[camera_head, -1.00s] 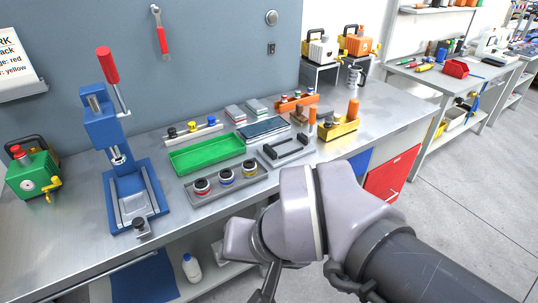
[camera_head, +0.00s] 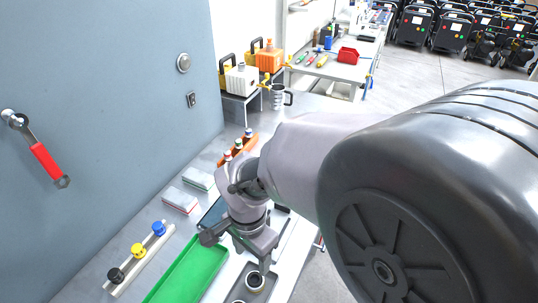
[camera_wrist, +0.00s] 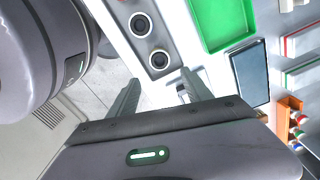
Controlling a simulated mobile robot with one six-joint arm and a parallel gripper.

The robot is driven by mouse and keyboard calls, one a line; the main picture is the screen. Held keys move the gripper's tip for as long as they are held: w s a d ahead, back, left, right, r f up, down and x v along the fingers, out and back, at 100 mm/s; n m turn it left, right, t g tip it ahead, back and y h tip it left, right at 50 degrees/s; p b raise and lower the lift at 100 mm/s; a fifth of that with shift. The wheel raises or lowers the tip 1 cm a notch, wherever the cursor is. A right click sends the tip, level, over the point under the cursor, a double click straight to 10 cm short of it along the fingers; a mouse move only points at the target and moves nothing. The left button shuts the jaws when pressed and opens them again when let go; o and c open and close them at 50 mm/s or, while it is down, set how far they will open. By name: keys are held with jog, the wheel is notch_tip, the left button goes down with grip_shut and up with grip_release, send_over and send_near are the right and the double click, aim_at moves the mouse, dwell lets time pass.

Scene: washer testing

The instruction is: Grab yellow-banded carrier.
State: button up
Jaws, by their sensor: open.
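The grey tray (camera_head: 228,284) holding the round carriers shows at the bottom edge of the head view, partly cut off. One dark-topped carrier (camera_head: 255,281) stands at its end, below my gripper (camera_head: 238,250). In the wrist view, two round carriers show in the tray (camera_wrist: 172,72), one farther (camera_wrist: 140,25) and one nearer (camera_wrist: 159,59). Their colour bands are not readable now; a second earlier the yellow-banded one stood at the tray's right end, which matches the nearer one. My gripper (camera_wrist: 160,92) is open and empty, its fingers short of that carrier.
A green tray (camera_head: 190,272) lies left of the carrier tray, and it also shows in the wrist view (camera_wrist: 222,44). A dark flat panel (camera_wrist: 250,74) lies beside it. A rail with coloured knobs (camera_head: 140,258) and an orange rack (camera_head: 240,148) stand near the wall.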

aim_at(255, 278)
notch_tip(255, 278, down, 14)
jog(key=b, duration=0.5)
jog(key=shift+r, duration=0.25)
jog(key=shift+c, duration=0.7)
grip_shut()
